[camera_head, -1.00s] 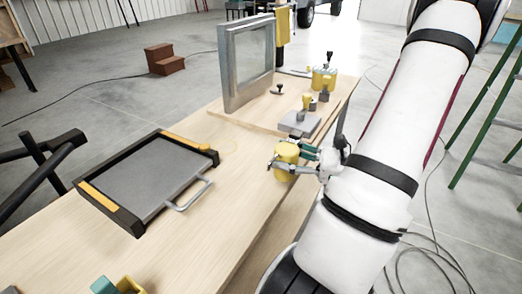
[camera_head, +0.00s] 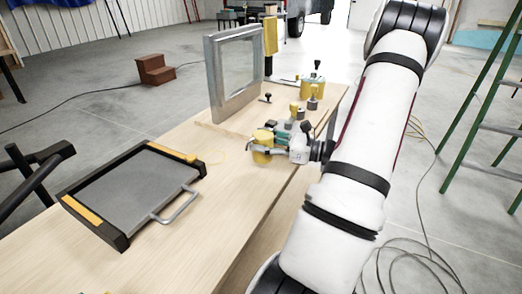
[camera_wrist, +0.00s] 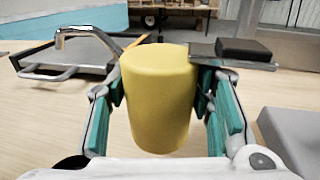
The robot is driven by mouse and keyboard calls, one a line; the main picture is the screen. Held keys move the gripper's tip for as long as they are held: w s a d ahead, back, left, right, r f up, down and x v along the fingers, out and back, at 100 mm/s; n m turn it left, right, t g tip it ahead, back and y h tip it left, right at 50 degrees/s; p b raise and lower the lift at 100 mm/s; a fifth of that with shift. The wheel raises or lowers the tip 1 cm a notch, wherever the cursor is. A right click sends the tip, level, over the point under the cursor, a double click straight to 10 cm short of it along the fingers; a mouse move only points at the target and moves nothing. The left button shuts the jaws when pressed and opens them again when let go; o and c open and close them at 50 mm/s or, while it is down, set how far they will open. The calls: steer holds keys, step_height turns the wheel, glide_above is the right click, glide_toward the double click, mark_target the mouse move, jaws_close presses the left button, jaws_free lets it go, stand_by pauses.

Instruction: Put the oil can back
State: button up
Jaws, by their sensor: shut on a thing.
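The yellow can (camera_head: 262,155), which I take for the oil can, is a smooth cylinder. My gripper (camera_head: 263,142) is shut on it, near the front edge of the wooden board on the workbench. In the wrist view the can (camera_wrist: 158,100) stands almost upright between the green-padded fingers of my gripper (camera_wrist: 160,110). A grey bent tube (camera_wrist: 88,32) shows behind its upper left; I cannot tell if it belongs to the can.
A second yellow container (camera_head: 312,90) with a black top stands farther back among small knobs. A black and orange tray (camera_head: 130,190) lies on the workbench (camera_head: 215,185). A green ladder (camera_head: 480,110) stands right.

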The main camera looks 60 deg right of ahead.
steer(key=shift+w+d, duration=0.3)
steer(key=shift+w, duration=0.1)
steer(key=shift+w+d+f, duration=0.1)
steer(key=shift+f, duration=0.8)
steer(key=shift+w+d+f, duration=0.1)
steer(key=shift+f, duration=0.8)
steer(key=shift+b, duration=0.3)
steer(key=shift+f, duration=0.15)
steer(key=o, duration=1.4)
steer(key=shift+c, duration=0.2)
steer(key=shift+r, duration=0.2)
steer(key=v, duration=1.2)
steer(key=shift+p, duration=0.3)
